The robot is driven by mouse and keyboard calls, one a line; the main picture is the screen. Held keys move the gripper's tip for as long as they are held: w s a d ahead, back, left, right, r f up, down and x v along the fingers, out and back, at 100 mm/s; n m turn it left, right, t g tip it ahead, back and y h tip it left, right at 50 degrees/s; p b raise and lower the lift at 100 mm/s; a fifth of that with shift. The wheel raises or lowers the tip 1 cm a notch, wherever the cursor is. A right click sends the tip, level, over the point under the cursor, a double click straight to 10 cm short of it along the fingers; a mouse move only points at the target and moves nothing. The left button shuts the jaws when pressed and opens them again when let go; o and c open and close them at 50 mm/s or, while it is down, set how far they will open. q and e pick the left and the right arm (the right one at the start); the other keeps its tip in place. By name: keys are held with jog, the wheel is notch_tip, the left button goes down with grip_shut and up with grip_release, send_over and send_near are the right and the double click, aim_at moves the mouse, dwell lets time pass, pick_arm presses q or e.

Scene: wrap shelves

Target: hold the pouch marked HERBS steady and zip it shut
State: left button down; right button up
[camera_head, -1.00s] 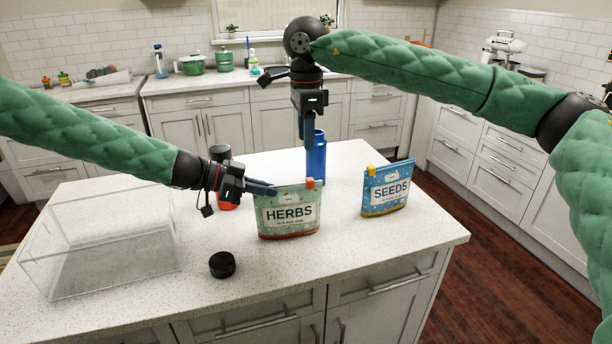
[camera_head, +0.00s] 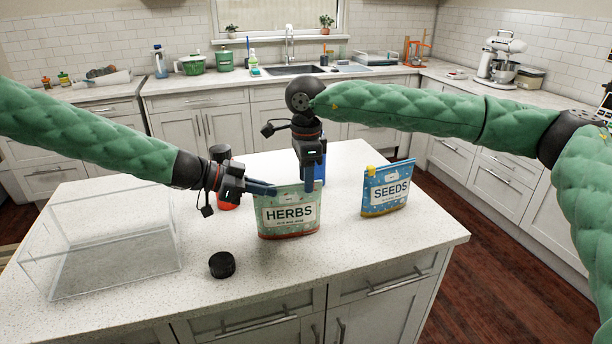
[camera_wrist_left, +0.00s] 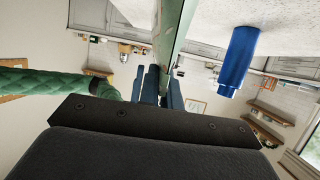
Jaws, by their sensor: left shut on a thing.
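The HERBS pouch (camera_head: 289,214) stands upright on the island counter, green with a white label and a reddish bottom. My left gripper (camera_head: 264,188) is shut on its upper left edge; in the left wrist view the pouch's edge (camera_wrist_left: 175,35) runs between the fingers. My right gripper (camera_head: 309,186) points down at the pouch's top right corner. Its fingers cover the orange zip slider, which is hidden. I cannot tell whether they are open or closed around it.
The blue SEEDS pouch (camera_head: 387,189) with a yellow slider stands to the right. A blue bottle (camera_wrist_left: 238,60) stands behind the HERBS pouch. A black lid (camera_head: 222,265) lies in front, a clear box (camera_head: 112,270) is at left, and a red-and-black container (camera_head: 222,155) is behind my left gripper.

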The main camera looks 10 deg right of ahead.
grip_shut()
jog(key=shift+s+a, duration=0.15)
jog(key=shift+a, duration=2)
jog(key=shift+d, duration=0.1)
grip_release()
jog(key=shift+r, duration=0.15)
notch_tip(320, 180, up, 12)
